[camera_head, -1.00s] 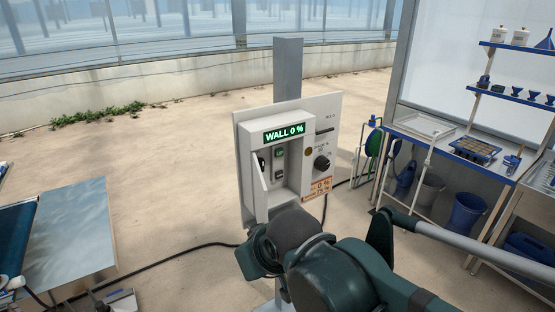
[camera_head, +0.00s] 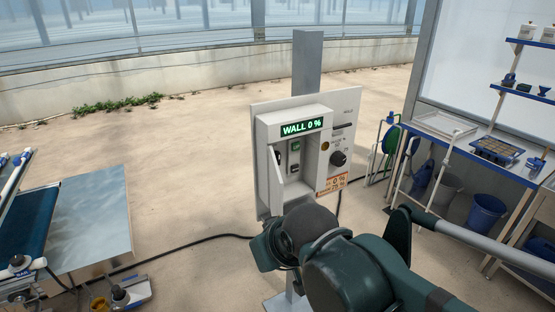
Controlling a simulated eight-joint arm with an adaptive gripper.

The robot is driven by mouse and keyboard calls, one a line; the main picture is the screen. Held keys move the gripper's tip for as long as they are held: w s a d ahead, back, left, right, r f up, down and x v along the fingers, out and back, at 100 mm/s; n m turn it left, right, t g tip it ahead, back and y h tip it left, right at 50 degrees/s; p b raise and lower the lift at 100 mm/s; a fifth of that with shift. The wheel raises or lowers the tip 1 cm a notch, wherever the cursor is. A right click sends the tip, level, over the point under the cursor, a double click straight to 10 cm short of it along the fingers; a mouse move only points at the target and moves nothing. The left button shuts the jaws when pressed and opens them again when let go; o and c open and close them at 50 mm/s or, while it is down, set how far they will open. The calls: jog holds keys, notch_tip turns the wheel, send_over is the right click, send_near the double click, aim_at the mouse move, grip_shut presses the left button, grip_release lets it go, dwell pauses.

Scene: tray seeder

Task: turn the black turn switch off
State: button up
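A pale control box (camera_head: 262,160) is fixed on a grey post in the middle of the head view. Its green display (camera_head: 302,127) reads "WALL 0 %". A round black knob (camera_head: 338,158) sits on the panel face right of the box; its pointer direction is too small to read. Inside the open-fronted recess are a green-marked switch (camera_head: 295,145) and a dark part (camera_head: 278,157) at the left, partly hidden by an angled flap (camera_head: 277,172). I cannot tell which dark part is the turn switch. My arm's dark links fill the lower foreground; my gripper's fingers do not show.
An orange label (camera_head: 333,182) is below the knob. A metal table (camera_head: 90,220) with a conveyor stands at left. A blue-edged bench (camera_head: 470,145) with trays and buckets stands at right. A black cable (camera_head: 190,244) crosses the floor. Open floor lies behind the panel.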

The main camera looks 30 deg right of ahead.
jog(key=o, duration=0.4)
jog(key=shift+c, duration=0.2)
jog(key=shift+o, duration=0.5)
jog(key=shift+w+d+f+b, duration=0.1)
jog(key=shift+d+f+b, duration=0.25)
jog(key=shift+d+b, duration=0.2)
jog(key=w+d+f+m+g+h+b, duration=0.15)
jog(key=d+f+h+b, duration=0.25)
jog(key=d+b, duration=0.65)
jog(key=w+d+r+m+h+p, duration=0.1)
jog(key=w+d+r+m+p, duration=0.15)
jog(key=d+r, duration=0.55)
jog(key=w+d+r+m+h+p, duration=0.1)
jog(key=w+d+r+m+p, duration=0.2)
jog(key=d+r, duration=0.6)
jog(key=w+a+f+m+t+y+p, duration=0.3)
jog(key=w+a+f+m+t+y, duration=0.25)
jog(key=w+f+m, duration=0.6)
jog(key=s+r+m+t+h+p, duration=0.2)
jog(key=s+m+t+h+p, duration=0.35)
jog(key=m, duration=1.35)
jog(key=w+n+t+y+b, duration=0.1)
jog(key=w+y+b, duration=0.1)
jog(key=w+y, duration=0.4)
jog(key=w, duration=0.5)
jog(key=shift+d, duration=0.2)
